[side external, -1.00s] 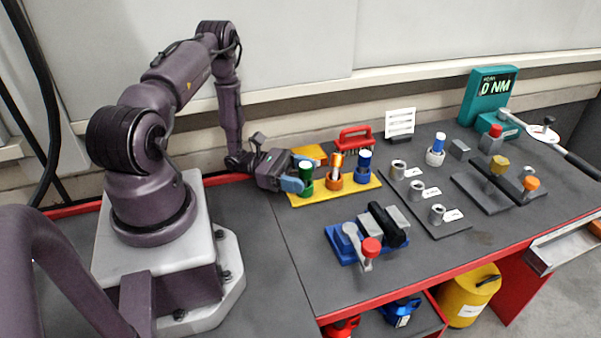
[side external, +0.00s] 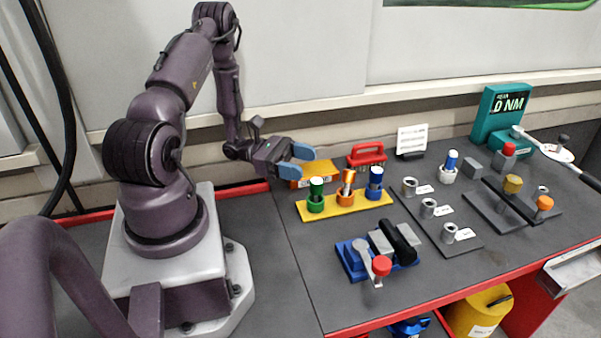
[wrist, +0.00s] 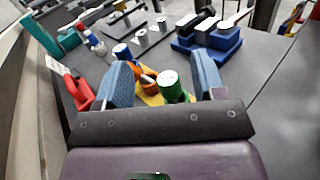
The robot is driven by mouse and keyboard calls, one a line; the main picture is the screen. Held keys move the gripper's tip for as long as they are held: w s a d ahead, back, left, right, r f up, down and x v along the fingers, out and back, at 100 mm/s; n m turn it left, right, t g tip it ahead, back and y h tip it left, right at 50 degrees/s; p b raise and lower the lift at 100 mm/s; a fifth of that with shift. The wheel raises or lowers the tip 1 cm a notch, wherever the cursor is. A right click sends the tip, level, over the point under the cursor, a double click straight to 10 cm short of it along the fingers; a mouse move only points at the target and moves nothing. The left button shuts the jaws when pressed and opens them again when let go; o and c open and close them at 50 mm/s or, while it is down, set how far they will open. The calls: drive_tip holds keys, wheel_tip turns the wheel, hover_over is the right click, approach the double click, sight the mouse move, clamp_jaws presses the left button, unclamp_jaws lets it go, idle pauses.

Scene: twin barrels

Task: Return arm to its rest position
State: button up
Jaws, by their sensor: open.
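My gripper (side external: 303,163) is open and empty, held in the air above and behind the left end of a yellow rack (side external: 344,205). Its blue fingers also show in the wrist view (wrist: 163,84), apart from each other with nothing gripped.
A blue fixture with a black clamp and red knob (side external: 381,265) stands in front of the rack. An orange box (side external: 296,174), a red-handled item (side external: 367,153) and a white card (side external: 411,139) stand behind. A plate with metal sockets (side external: 429,208) and a teal torque display (side external: 497,112) are right.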

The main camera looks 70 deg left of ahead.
idle(0.4)
drive_tip(key=d+r+m+g+y, duration=0.2)
drive_tip(key=d+r+m+g, duration=1)
drive_tip(key=r+m+g, duration=0.15)
drive_tip(key=s+d+r+m+t+y, duration=0.2)
drive_tip(key=s+d+r+m+y, duration=0.1)
drive_tip(key=r+m+y, duration=0.2)
drive_tip(key=s+d+r+m+t+y, duration=0.2)
drive_tip(key=s+r+m+t+y, duration=0.1)
drive_tip(key=m, duration=0.5)
wheel_tip(320, 180, up, 3)
drive_tip(key=shift+s+d+r+y, duration=0.2)
drive_tip(key=shift+s+d+y, duration=0.25)
drive_tip(key=shift+y, duration=0.75)
